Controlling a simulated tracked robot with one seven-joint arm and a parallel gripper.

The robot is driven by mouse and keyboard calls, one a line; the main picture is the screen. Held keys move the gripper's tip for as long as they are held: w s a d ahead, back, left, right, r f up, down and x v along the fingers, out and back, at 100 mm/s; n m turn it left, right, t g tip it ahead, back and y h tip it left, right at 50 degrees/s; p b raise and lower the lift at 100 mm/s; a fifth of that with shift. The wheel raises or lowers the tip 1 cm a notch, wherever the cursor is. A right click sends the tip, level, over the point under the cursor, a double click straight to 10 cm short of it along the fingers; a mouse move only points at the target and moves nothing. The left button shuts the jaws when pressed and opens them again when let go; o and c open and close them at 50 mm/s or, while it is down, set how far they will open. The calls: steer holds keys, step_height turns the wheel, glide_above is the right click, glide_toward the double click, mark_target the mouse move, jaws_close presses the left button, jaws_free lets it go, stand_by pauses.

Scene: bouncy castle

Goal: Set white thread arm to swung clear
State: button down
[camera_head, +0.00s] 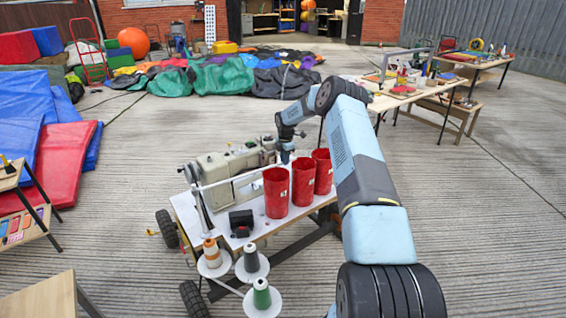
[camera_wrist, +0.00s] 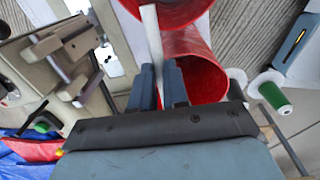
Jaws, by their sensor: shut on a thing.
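The white thread arm (camera_head: 232,179) is a thin pale bar that runs from a post at the left of the machine table across the front of the cream sewing machine (camera_head: 232,166). My gripper (camera_head: 286,160) reaches down at its right end, behind the red cups. In the wrist view my gripper (camera_wrist: 160,82) has its two blue-grey fingers close together on the white thread arm (camera_wrist: 151,32), which sticks out past the fingertips. The exact contact is partly hidden by the fingers. The sewing machine also shows at the left of the wrist view (camera_wrist: 62,62).
Three red cups (camera_head: 276,193) stand on the white table (camera_head: 258,233) beside the arm; one (camera_wrist: 207,60) is close to my fingers. A black block (camera_head: 241,221) sits nearby. Thread spools (camera_head: 262,296) stand on discs in front. Open concrete floor (camera_head: 480,210) lies to the right.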

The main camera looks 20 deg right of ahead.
steer(key=shift+a+f, duration=0.1)
steer(key=shift+a, duration=0.4)
steer(key=c, duration=1.5)
jaws_free()
steer(key=shift+s, duration=0.1)
steer(key=o, duration=0.4)
steer(key=shift+d, duration=0.35)
steer(key=shift+d, duration=0.1)
steer(key=r, duration=1.3)
steer(key=shift+s+r, duration=0.35)
